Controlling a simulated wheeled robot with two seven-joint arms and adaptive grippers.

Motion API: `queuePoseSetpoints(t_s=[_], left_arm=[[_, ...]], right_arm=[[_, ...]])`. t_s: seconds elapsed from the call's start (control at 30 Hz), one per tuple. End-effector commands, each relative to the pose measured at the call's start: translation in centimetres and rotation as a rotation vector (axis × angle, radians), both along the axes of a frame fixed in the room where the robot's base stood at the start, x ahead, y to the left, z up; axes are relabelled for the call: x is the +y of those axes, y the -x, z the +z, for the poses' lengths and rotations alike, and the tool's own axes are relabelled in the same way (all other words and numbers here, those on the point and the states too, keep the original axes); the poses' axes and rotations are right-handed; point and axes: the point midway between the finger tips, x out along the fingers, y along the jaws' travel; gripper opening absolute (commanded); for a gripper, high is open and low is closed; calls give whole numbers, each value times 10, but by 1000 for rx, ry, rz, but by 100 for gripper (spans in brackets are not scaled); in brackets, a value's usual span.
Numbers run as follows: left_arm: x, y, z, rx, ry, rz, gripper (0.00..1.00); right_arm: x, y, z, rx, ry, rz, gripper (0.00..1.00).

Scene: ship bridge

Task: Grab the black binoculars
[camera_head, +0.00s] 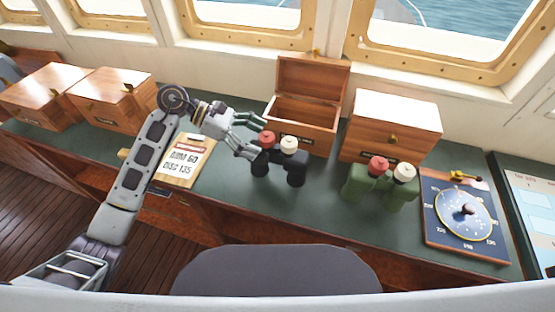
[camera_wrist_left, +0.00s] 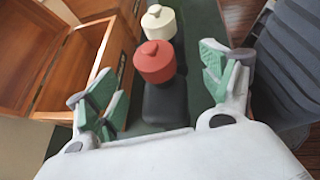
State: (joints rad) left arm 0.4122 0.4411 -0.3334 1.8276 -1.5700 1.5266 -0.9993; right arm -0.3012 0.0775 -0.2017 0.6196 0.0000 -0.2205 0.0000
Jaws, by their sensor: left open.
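The black binoculars (camera_head: 279,167) stand upright on the green counter (camera_head: 232,210), with one red cap and one cream cap on top. In the left wrist view the black binoculars (camera_wrist_left: 166,103) show between my fingers, the red cap nearer and the cream cap beyond. My left gripper (camera_head: 259,138) is open at the left side of the binoculars, its green-padded fingers spread. In the left wrist view my left gripper (camera_wrist_left: 165,92) has nothing clasped. I cannot tell whether a finger touches the binoculars. My right gripper is not in view.
An open wooden box (camera_head: 305,135) stands just behind the binoculars. A closed wooden box (camera_head: 390,128) and green binoculars (camera_head: 380,185) stand to the right, near a blue dial board (camera_head: 465,215). A clipboard (camera_head: 182,160) lies left. A grey chair back (camera_head: 275,270) is in front.

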Motion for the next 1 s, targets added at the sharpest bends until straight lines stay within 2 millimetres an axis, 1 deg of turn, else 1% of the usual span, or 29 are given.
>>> queuePoseSetpoints(t_s=[0.27, 0.53, 0.7, 0.8, 1.0], left_arm=[[-8, 1, -4, 1, 2, -1, 81], [-26, 3, -15, 3, 3, 0, 81], [-39, 4, -22, 0, 2, 0, 81], [-43, 4, -24, 0, 2, 0, 81], [-45, 4, -27, 0, 0, 0, 81]], right_arm=[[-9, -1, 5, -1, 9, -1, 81], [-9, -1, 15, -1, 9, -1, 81], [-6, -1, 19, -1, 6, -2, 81], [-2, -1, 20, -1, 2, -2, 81], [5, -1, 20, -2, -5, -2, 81]])
